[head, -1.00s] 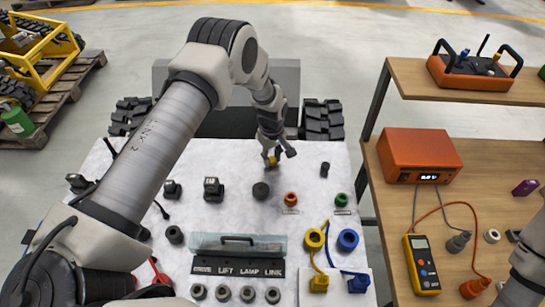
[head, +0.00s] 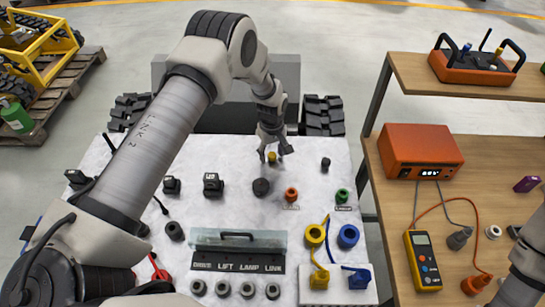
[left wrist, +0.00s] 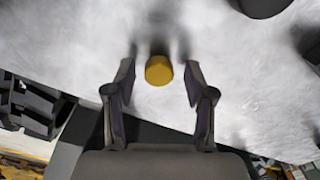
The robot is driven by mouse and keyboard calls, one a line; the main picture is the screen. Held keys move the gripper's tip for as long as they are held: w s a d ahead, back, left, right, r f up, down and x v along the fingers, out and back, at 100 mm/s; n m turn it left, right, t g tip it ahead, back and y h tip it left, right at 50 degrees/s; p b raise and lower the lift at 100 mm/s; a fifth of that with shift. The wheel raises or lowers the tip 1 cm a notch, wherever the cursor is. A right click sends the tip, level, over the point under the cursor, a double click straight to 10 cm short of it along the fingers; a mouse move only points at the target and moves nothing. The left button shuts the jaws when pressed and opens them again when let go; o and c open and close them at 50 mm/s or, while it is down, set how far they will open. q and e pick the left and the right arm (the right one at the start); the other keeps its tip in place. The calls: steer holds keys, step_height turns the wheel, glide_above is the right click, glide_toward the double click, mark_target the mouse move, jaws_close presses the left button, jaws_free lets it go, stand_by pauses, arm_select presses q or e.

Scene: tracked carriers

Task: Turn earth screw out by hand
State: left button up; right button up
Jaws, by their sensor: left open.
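The earth screw appears to be the small yellow knob (head: 272,157) near the far edge of the white work surface (head: 210,150). My left gripper (head: 272,155) is open around it, seen from the head. In the left wrist view the yellow knob (left wrist: 159,70) lies between and just beyond the two spread fingertips (left wrist: 160,75), with a gap on each side. Neither finger visibly touches it. My right gripper is out of view; only part of my right arm shows at the right edge of the head view.
A black knob (head: 261,187), a red one (head: 291,194) and a green one (head: 342,196) stand nearer on the surface. A small black post (head: 325,164) is to the right. A clear-lidded case (head: 238,240) lies in front. A wooden bench (head: 470,220) holds an orange box (head: 420,151).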

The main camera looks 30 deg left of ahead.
arm_select(q)
steer(key=m, duration=0.5)
steer(key=shift+w+f+b, duration=0.1)
steer(key=shift+f+b, duration=0.05)
steer(key=shift+b, duration=0.2)
steer(key=shift+m+b, duration=0.35)
steer(key=shift+m, duration=0.75)
steer(key=m+b, duration=0.1)
steer(key=m, duration=0.4)
steer(key=shift+m, duration=1.2)
steer(key=m+b, duration=0.1)
steer(key=m, duration=0.8)
steer(key=shift+r, duration=0.2)
